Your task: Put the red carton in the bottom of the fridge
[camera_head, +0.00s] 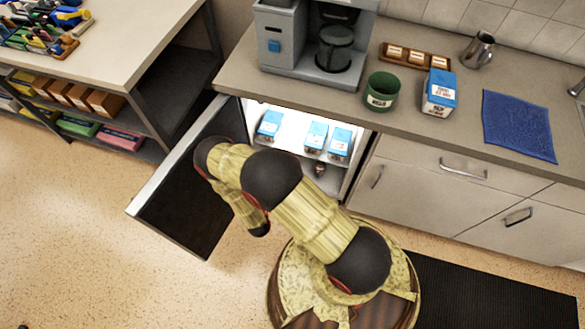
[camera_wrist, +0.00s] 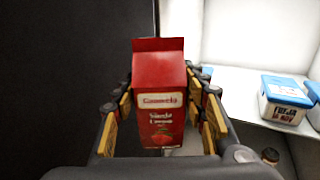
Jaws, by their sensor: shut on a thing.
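The red carton (camera_wrist: 160,98) stands roughly upright between the fingers of my gripper (camera_wrist: 165,92) in the wrist view. My gripper is shut on it, with fingers along both sides. In the head view my arm hides the carton and the fingers. The fridge (camera_wrist: 248,38) is open under the counter. Its white shelf (camera_wrist: 238,88) is to the right of the carton in the wrist view. Blue-and-white cartons (camera_head: 316,135) stand on that shelf in the head view. The fridge bottom is mostly hidden behind my arm.
The open fridge door (camera_head: 185,190) swings out to the left, its dark inner face beside my arm. A small dark item (camera_head: 320,169) shows below the shelf.

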